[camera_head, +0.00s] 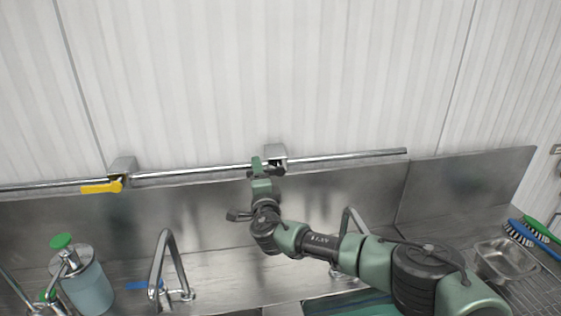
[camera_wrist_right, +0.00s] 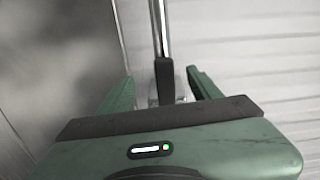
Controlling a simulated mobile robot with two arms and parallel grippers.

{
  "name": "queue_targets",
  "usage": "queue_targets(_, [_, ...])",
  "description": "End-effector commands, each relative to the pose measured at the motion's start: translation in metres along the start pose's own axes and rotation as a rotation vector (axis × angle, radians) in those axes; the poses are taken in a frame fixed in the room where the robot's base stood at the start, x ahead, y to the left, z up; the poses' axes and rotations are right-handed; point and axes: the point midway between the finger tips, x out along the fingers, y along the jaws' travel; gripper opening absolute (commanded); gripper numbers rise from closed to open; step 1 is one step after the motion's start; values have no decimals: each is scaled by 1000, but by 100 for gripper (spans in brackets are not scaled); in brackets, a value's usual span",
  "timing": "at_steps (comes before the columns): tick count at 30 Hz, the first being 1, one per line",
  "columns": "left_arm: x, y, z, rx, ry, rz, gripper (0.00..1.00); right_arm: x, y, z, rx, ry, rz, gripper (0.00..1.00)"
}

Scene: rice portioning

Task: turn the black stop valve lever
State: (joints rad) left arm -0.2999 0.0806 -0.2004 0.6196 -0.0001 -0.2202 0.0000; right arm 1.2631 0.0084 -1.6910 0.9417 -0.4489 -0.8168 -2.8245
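The black stop valve lever (camera_wrist_right: 165,78) lies between the two green fingers of my right gripper (camera_wrist_right: 160,76) in the right wrist view. The fingers are spread, with a gap on each side of the lever. In the head view my right gripper (camera_head: 257,166) is up at the wall pipe, beside the grey valve mount (camera_head: 276,152). The black lever (camera_head: 279,171) shows there only in small part, behind the gripper. My left gripper is in neither view.
A chrome pipe (camera_head: 200,172) runs along the wall, with a yellow lever (camera_head: 101,187) on its left part. Below are a faucet (camera_head: 168,265), a soap dispenser (camera_head: 86,285), a metal pan (camera_head: 497,262) and brushes (camera_head: 532,238). The steel backsplash (camera_head: 340,200) stands close behind my right arm.

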Motion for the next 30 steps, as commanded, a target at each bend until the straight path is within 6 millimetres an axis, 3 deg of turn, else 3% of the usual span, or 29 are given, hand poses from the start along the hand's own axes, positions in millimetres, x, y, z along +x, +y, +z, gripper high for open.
queue_targets(1, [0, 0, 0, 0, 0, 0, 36, 0, -1, 0, 1, 0, -1, 80])
queue_targets(3, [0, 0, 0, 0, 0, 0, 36, 0, -1, 0, 1, 0, -2, 91])
queue_targets(14, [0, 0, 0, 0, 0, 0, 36, -4, -2, 0, 4, -1, -3, 91])
queue_targets(30, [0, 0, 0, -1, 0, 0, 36, -58, -1, 0, 5, -1, -1, 91])
